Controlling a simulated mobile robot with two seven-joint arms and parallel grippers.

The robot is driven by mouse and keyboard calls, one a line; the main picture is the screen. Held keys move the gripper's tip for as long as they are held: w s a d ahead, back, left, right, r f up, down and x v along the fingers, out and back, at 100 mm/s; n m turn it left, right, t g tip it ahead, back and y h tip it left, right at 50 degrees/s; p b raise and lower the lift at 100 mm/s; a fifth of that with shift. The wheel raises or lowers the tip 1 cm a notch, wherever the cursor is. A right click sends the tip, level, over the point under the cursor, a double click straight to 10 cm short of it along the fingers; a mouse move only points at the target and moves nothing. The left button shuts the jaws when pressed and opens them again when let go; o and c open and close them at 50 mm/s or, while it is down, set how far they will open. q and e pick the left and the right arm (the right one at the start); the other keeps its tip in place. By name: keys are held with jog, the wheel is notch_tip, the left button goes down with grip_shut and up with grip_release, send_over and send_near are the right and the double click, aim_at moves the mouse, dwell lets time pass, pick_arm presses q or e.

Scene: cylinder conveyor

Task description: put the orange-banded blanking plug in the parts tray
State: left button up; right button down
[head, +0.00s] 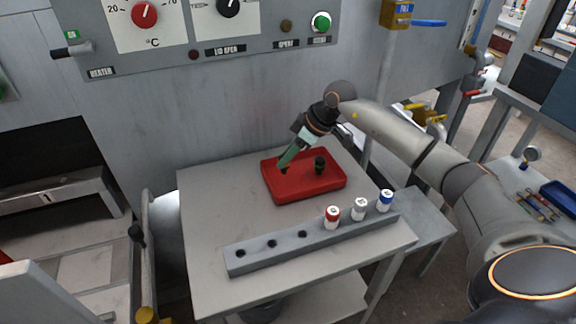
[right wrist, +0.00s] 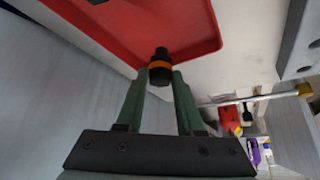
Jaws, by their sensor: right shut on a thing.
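The orange-banded blanking plug (right wrist: 160,68) is a small black cylinder with an orange band. My right gripper (right wrist: 160,78) is shut on it, with the green fingers on either side, in the right wrist view. In the head view the right gripper (head: 285,166) points down over the left part of the red parts tray (head: 317,190). The plug shows there only as a small dark tip (head: 283,171); I cannot tell whether it touches the tray floor. The tray also shows in the right wrist view (right wrist: 185,20). My left gripper is not in view.
Another dark plug (head: 320,163) stands in the tray, right of the gripper. A grey rack (head: 290,255) in front has three open holes and three white cylinders with red (head: 332,216), white (head: 360,208) and blue (head: 385,200) tops. A machine panel (head: 220,100) rises behind the table.

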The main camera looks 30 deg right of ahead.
aim_at(288, 168)
notch_tip(288, 168, down, 3)
jog(key=shift+d+f, duration=0.1)
jog(key=shift+f, duration=0.05)
jog(key=c, duration=0.5)
grip_release()
jog(key=shift+f, duration=0.1)
jog(key=shift+c, duration=0.2)
